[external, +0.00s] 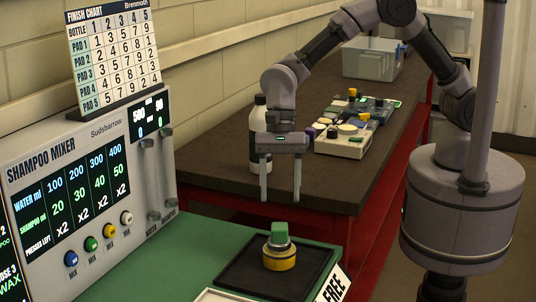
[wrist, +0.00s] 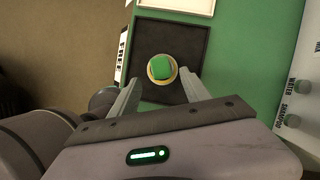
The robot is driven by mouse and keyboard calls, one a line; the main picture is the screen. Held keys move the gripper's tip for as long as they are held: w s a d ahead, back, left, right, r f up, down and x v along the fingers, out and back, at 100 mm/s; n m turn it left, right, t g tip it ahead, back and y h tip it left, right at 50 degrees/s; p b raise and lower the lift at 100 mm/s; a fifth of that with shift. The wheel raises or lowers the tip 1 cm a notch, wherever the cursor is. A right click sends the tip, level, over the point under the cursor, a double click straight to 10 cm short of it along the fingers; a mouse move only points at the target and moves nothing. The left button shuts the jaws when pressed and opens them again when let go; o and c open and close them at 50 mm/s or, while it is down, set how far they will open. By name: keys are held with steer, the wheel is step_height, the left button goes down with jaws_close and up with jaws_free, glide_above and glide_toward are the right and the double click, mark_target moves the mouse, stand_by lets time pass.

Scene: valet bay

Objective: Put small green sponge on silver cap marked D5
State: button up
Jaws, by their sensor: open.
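A small green sponge (external: 279,230) sits on top of a round stack on a black tray (external: 236,279). The stack has a grey band under the sponge and a yellow body (external: 280,262). In the wrist view the green sponge (wrist: 161,67) shows from above, with a pale round rim around it. My gripper (external: 281,196) is open and empty, fingers pointing down, above the stack and apart from it. In the wrist view its fingertips (wrist: 161,82) lie on either side below the stack. I cannot make out a cap marked D5.
The shampoo mixer (external: 85,190) stands on the left, with a finish chart (external: 115,52) on top. A FREE sign (external: 332,287) stands at the green counter's right edge. The dark bench (external: 215,170) behind holds a bottle (external: 260,110), several small items and a clear bin (external: 372,60).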

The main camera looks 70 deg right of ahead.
steer(key=s+d+r+n+t, duration=0.3)
steer(key=d+r+n+t, duration=0.1)
steer(key=d+r, duration=1.45)
steer(key=s+d+n+t+h, duration=0.2)
steer(key=s+d+n, duration=0.3)
steer(key=s+d, duration=0.7)
steer(key=shift+s+d+r+t+p, duration=0.15)
steer(key=shift+d+r+t+p, duration=0.15)
steer(key=shift+d+t, duration=0.5)
